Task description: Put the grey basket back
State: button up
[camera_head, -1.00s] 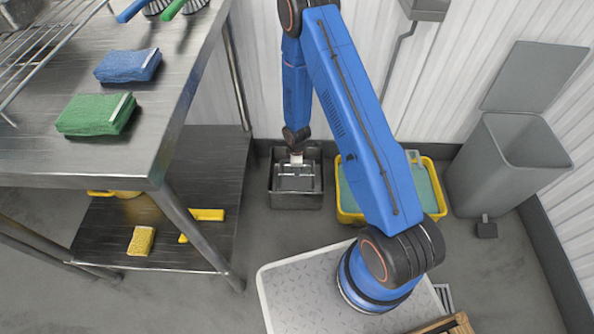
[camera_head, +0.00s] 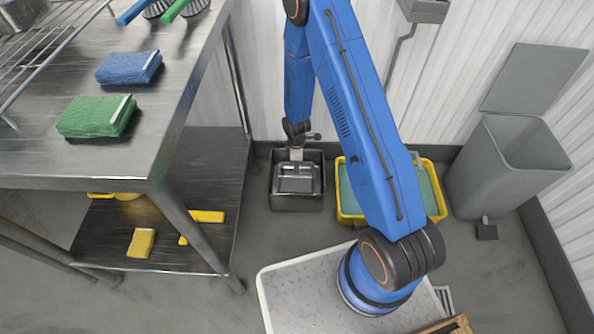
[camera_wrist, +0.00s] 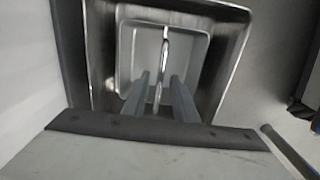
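The grey basket (camera_wrist: 126,50) is a small metal container with a thin arched handle (camera_wrist: 161,62). It sits inside a larger dark metal bin (camera_wrist: 97,30) on the floor. In the head view the basket (camera_head: 296,185) shows within the bin (camera_head: 297,203), below my wrist. My gripper (camera_wrist: 161,90) points down into the basket. Its two grey fingers stand apart, one on each side of the handle, with gaps visible between handle and fingers. The fingertips are too small to make out in the head view.
A yellow tub (camera_head: 434,188) stands right of the bin, partly behind my arm. A grey waste bin (camera_head: 480,180) with its lid up is further right. A steel table (camera_head: 150,150) with a lower shelf (camera_head: 195,245) is on the left. Cloths lie on top.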

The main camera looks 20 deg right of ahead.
jog(key=shift+r, duration=3.5)
jog(key=s+d+r+m+t, duration=0.1)
jog(key=s+r+m, duration=0.15)
jog(key=r, duration=0.85)
jog(key=s+d+r+m+t, duration=0.1)
jog(key=s+d+r+m, duration=0.15)
jog(key=r, duration=0.85)
jog(key=s+d+r+m, duration=0.15)
jog(key=s+r, duration=0.25)
jog(key=r, duration=0.7)
jog(key=s+r+m+t, duration=0.1)
jog(key=s+r+m, duration=0.1)
jog(key=s+r, duration=0.3)
jog(key=s+d+r+m+t, duration=0.1)
jog(key=s+r+m, duration=0.2)
jog(key=s, duration=0.8)
jog(key=s+d+r+m, duration=0.1)
jog(key=s+r+m, duration=0.2)
jog(key=s+r, duration=0.4)
jog(key=shift+s+t, duration=0.4)
jog(key=shift+s, duration=0.3)
jog(key=shift+r, duration=0.1)
